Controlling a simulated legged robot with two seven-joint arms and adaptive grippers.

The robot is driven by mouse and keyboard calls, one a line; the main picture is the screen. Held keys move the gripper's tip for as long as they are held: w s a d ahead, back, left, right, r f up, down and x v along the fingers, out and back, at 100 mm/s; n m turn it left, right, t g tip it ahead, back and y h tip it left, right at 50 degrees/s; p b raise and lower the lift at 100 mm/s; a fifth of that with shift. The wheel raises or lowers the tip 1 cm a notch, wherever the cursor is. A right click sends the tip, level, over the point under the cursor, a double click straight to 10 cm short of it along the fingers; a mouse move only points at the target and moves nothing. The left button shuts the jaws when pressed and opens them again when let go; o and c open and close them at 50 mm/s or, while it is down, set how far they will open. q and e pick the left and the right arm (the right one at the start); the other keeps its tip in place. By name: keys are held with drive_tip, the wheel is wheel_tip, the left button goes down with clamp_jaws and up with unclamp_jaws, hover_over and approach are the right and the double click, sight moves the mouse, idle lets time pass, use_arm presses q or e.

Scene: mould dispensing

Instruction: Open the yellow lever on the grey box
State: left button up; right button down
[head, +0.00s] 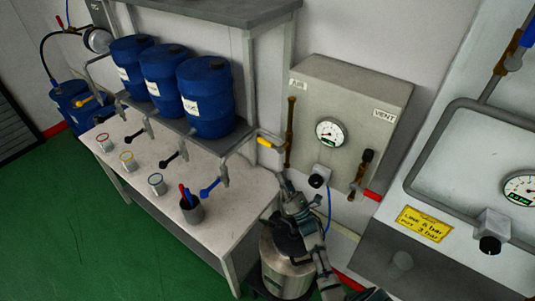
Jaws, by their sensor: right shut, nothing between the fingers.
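The grey box (350,105) is mounted on the wall right of centre, with a pressure gauge (331,132) and the labels AIR and VENT. The yellow lever (264,142) sticks out to the left from the brown valve pipe (290,130) at the box's left side. It lies roughly level, with a slight tilt. My right gripper (284,179) comes up from the bottom of the view, shut and empty. In the picture it is just below the lever and the pipe, apart from the lever. My left gripper is not in view.
A bench (235,213) at left holds several cups and a dark pen pot (192,210). Blue drums (205,100) stand on a shelf behind. A metal pressure vessel (285,265) is below my right gripper. A panel with a yellow sign (423,224) is at right.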

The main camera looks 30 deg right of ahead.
sight(269, 144)
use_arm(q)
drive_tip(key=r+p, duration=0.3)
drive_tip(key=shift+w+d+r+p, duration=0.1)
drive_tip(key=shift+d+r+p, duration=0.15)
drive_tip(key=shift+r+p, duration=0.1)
use_arm(e)
drive_tip(key=w+a+r+n+y, duration=0.1)
drive_tip(key=w+a+r, duration=0.1)
drive_tip(key=w+r, duration=0.4)
drive_tip(key=shift+w+r+n+t, duration=0.3)
drive_tip(key=shift+w+r+n, duration=0.1)
drive_tip(key=shift+r, duration=0.45)
drive_tip(key=shift+y, duration=0.3)
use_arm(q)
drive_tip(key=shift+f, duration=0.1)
